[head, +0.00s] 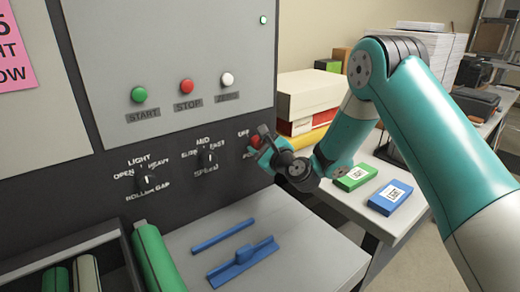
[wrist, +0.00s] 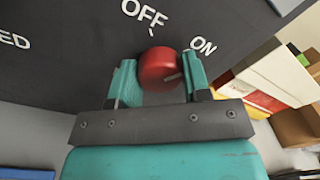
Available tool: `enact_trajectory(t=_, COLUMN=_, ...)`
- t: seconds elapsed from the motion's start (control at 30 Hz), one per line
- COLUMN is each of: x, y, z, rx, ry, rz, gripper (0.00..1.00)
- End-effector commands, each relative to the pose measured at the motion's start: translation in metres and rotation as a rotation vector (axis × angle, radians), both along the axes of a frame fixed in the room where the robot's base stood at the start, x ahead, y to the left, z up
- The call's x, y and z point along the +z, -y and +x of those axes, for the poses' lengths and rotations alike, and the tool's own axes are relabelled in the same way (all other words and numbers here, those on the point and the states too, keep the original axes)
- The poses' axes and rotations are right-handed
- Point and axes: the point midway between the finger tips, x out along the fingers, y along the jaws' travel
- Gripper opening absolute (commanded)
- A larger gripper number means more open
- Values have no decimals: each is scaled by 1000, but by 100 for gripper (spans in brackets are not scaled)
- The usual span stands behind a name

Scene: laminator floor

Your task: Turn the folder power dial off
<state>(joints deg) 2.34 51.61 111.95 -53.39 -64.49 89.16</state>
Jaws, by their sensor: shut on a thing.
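The folder power dial is a red round knob (wrist: 157,66) on the dark panel, with OFF printed above it and ON to its upper right in the wrist view. A pale line on the knob lies toward its right side, nearer ON than OFF. In the head view the red dial (head: 256,141) shows at the panel's right end, partly hidden by my gripper (head: 262,149). In the wrist view my gripper (wrist: 160,76) has its two teal fingers on either side of the knob, shut on it.
Speed (head: 208,159) and roller gap (head: 145,178) dials sit left on the same panel, below green, red and white buttons. A blue tool (head: 243,262) and blue bar (head: 223,236) lie on the grey surface below. Boxes (head: 308,93) stand behind on the right.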

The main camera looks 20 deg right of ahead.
Motion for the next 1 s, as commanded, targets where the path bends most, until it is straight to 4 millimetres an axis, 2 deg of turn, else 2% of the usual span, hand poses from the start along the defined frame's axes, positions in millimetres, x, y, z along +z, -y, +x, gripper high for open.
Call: enact_trajectory(t=1.0, x=-6, y=0, z=0, rx=-1, ry=336, rz=-902, gripper=20)
